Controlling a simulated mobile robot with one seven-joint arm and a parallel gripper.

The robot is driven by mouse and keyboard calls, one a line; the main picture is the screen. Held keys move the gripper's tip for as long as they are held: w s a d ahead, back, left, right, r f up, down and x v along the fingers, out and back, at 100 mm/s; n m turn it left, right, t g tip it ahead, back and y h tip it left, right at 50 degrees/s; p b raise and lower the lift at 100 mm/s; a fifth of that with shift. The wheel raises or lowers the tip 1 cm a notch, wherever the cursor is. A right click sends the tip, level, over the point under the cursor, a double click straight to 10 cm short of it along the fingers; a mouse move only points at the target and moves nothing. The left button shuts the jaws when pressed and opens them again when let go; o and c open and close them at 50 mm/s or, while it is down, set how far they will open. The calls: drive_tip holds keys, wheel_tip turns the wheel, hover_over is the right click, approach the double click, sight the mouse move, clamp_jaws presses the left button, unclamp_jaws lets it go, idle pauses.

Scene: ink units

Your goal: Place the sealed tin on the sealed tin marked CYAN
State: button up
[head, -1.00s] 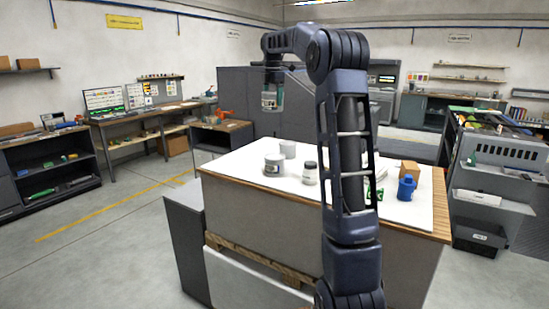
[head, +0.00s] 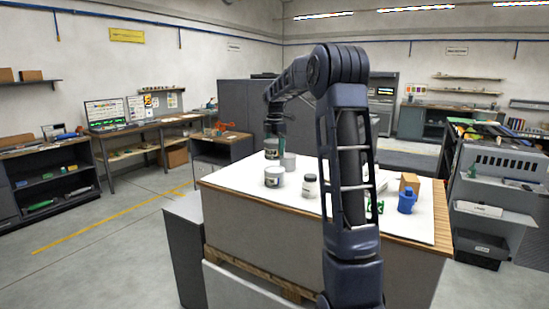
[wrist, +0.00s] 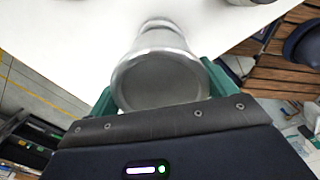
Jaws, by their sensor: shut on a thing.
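My gripper (head: 273,146) is shut on a small grey tin with a dark label (head: 271,154), held upright low over the far left part of the white tabletop. In the wrist view the held tin's round metal top (wrist: 160,80) sits between the green fingers (wrist: 162,88). A grey tin with a label (head: 274,177) stands on the table, nearer to the camera. A plainer grey tin (head: 289,162) stands just right of the held tin. The CYAN mark is not readable on any tin. The gap under the held tin is hard to judge.
A white jar with a black lid (head: 311,186) stands right of the tins. My arm hides the middle. The front left tabletop (head: 240,182) is clear.

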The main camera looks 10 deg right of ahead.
sight(275, 156)
drive_tip(key=shift+f, duration=2.35)
drive_tip(key=shift+f, duration=0.15)
drive_tip(key=o, duration=1.2)
